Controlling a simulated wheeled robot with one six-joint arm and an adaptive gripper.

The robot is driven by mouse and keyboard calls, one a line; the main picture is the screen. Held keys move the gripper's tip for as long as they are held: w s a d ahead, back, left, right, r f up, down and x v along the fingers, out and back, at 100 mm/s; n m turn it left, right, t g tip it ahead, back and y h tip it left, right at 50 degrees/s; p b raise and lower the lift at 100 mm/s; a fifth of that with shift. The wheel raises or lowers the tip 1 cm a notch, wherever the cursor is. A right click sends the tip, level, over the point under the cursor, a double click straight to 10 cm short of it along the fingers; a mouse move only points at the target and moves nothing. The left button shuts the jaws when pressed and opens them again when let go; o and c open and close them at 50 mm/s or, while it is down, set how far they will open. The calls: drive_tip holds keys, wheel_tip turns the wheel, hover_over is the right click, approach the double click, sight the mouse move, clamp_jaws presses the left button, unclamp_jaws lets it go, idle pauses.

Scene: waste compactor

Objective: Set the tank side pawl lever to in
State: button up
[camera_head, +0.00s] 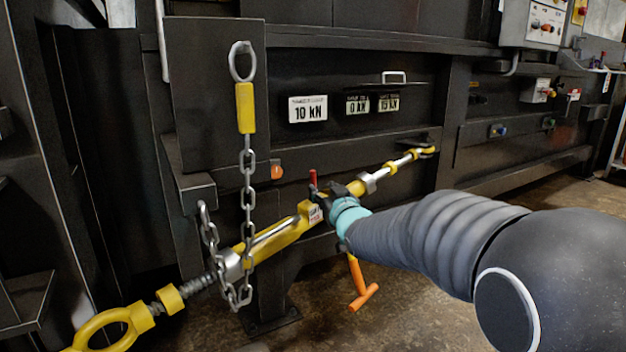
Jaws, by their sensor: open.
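A yellow ratchet tensioner (272,240) runs diagonally from the yellow ring at lower left to the hook end at upper right. A small lever with a red tip (313,179) stands up from its middle; it looks like a pawl lever, but which side it belongs to and its setting cannot be told. My gripper (326,205), dark and partly hidden by its own teal-banded wrist, is at the tensioner's middle, just below and right of the red tip. It is open. Whether its fingers touch the lever is not clear. A small label (315,215) sits beside the gripper.
An orange T-handle (358,285) hangs below my wrist. A chain (248,180) hangs from a ring on the dark panel and loops by the tensioner's left part. Force plates, one reading 10 kN (307,109), are on the wall behind. Open floor (420,235) lies at right.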

sight(314, 179)
drive_tip(key=x, duration=0.9)
clamp_jaws()
